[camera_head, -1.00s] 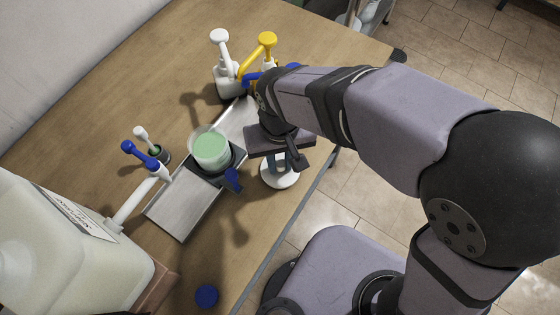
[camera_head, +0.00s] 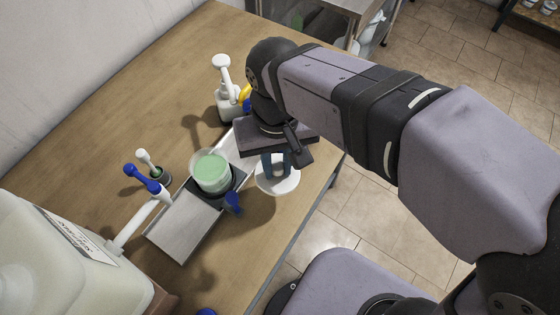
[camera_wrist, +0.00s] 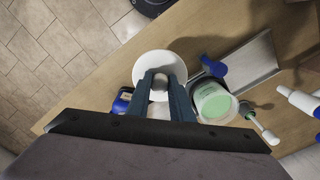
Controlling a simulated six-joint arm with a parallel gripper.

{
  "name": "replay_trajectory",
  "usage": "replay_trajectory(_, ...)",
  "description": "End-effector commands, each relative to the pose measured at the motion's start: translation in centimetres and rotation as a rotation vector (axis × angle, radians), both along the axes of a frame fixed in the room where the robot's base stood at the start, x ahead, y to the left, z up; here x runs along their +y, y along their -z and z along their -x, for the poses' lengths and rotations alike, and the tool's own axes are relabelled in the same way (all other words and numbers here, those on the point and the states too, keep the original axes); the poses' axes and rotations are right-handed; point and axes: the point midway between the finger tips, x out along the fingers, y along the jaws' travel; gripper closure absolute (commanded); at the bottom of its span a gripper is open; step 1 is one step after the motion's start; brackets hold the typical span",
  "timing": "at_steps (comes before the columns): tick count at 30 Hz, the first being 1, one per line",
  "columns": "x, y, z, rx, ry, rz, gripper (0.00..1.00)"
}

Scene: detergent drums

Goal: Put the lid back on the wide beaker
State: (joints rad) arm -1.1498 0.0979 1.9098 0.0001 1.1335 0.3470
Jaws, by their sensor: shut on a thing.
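The wide beaker (camera_head: 211,182) is a clear vessel with pale green contents. It stands upright and open on the dark part of a metal tray, and it also shows in the wrist view (camera_wrist: 214,109), right of my fingers. The lid (camera_head: 277,186) is a white disc with a knob. My gripper (camera_head: 277,164) is shut on that knob, right of the beaker in the head view. The wrist view shows the lid (camera_wrist: 153,61) beyond my fingertips (camera_wrist: 159,84). The lid looks raised above the table, though the gap is hard to judge.
The metal tray (camera_head: 183,227) runs beside the beaker, with a blue piece (camera_head: 232,203) at its edge. Blue and white pumps stand left, a white pump bottle (camera_head: 227,100) behind. A big pale container (camera_head: 70,260) fills the lower left. The table edge lies right.

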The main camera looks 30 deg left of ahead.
Motion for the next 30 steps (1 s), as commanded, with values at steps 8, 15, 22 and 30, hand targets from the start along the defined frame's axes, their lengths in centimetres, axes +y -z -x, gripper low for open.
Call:
replay_trajectory(8, 0.3, -2.9, 2.5, 0.002, -0.070, 0.005, 1.00)
replay_trajectory(15, 1.6, -4.5, 4.9, 0.003, -0.145, 0.007, 1.00)
replay_trajectory(22, 5.3, -5.7, 6.7, 0.002, -0.232, 0.006, 1.00)
replay_trajectory(30, 11.7, -5.1, 6.0, 0.000, -0.350, -0.001, 1.00)
